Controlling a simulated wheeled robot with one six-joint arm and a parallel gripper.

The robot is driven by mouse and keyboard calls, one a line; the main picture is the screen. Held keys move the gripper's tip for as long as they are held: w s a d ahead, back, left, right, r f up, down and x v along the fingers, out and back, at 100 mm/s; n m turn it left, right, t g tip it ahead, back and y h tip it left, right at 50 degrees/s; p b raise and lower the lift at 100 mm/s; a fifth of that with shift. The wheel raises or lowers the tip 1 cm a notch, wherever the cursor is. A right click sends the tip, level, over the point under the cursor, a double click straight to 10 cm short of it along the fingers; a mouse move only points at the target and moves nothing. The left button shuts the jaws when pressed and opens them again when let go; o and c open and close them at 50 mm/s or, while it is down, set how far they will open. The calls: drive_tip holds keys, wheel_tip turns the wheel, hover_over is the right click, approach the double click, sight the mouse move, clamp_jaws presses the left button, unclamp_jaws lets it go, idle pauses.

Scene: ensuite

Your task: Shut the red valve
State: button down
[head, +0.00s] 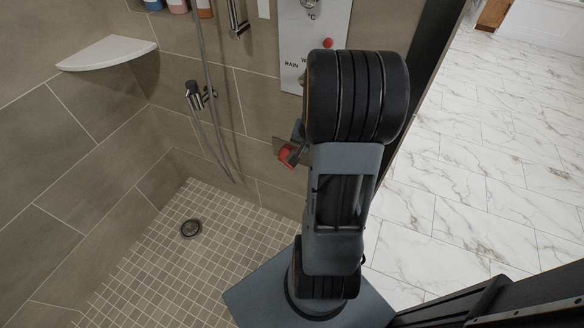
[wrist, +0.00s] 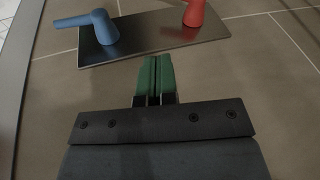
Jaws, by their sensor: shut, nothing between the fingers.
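The red valve (wrist: 194,14) stands on a metal plate (wrist: 160,42) at the top of the wrist view, its upper part cut off by the picture edge. A blue valve (wrist: 100,24) is on the same plate, its handle pointing left. My gripper (wrist: 154,62) is shut and empty, its green fingertips just below the plate in the picture, between the two valves and apart from the red one. In the head view the red valve (head: 287,155) shows low on the tiled wall, partly hidden by my arm, which also hides my fingertips.
A shower panel (head: 293,45) with a red knob (head: 328,43) is above. A hand shower holder (head: 196,95) and hose hang to the left. A white corner shelf (head: 107,53) is at upper left. The shower floor around the drain (head: 191,229) is clear.

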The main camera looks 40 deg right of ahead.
idle(0.3)
drive_tip(key=b+x, duration=0.1)
drive_tip(key=x, duration=0.3)
drive_tip(key=a+b+x, duration=0.1)
drive_tip(key=x, duration=0.3)
drive_tip(key=b+x, duration=0.1)
drive_tip(key=x, duration=0.3)
drive_tip(key=shift+w+a+f+b, duration=0.1)
drive_tip(key=shift+w+a+b, duration=0.15)
drive_tip(key=shift+b, duration=0.15)
drive_tip(key=shift+w+a+f, duration=0.25)
drive_tip(key=shift+w+f, duration=0.05)
drive_tip(key=shift+f, duration=0.2)
